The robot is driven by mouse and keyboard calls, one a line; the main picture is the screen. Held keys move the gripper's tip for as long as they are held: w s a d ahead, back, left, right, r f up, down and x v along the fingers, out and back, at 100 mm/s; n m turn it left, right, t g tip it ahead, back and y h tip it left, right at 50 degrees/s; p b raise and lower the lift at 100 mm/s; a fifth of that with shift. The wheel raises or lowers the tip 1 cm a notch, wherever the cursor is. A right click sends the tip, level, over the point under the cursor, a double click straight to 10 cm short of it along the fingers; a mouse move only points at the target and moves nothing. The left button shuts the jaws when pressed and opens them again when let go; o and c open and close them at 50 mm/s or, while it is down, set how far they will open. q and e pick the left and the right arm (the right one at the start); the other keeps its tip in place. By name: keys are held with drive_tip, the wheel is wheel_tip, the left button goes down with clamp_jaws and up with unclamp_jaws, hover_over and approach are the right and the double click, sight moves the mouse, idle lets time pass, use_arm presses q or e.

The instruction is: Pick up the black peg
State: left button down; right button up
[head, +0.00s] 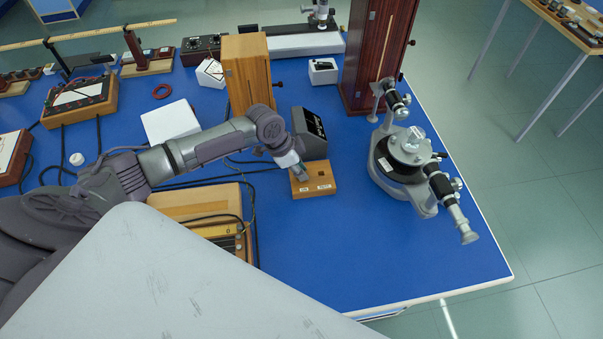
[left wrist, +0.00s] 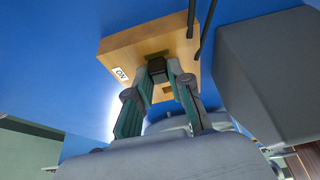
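The black peg (left wrist: 157,68) shows as a small dark block between my left fingertips in the left wrist view. It is at the wooden block (left wrist: 125,55), which bears an "ON" label. In the head view this wooden block (head: 318,188) lies on the blue table and shows two white labels. My left gripper (head: 299,172) reaches down onto the block, and its fingers (left wrist: 163,68) close in on both sides of the peg and seem to touch it. The gripper hides the peg in the head view. I cannot tell whether the peg is still seated. My right gripper is out of view.
A dark grey box (head: 311,133) stands right behind the block; it also looms at the right in the left wrist view (left wrist: 270,75). A spectrometer (head: 405,165) stands to the right. A wooden case (head: 205,205) and black cables lie to the left. The blue table in front is clear.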

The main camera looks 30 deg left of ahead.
use_arm(q)
drive_tip(key=shift+r, duration=0.1)
drive_tip(key=shift+r, duration=0.15)
wheel_tip(320, 180, up, 4)
drive_tip(key=shift+w+f+b, duration=0.1)
drive_tip(key=shift+f+b, duration=0.15)
drive_tip(key=shift+b, duration=0.4)
drive_tip(key=shift+s+d+r+p, duration=1)
drive_tip(key=shift+s+d+r, duration=1.3)
drive_tip(key=shift+d+r, duration=2.95)
drive_tip(key=p, duration=0.3)
hover_over(325, 173)
drive_tip(key=a, duration=0.1)
wheel_tip(325, 173, down, 7)
drive_tip(key=shift+s+a+f+b, duration=0.1)
drive_tip(key=shift+s+f+b, duration=0.15)
drive_tip(key=shift+f+b, duration=1.1)
drive_tip(key=shift+s+f+b, duration=0.2)
drive_tip(key=shift+f+b, duration=1)
drive_tip(key=shift+f, duration=0.15)
drive_tip(key=shift+f+b, duration=0.35)
drive_tip(key=shift+f, duration=0.55)
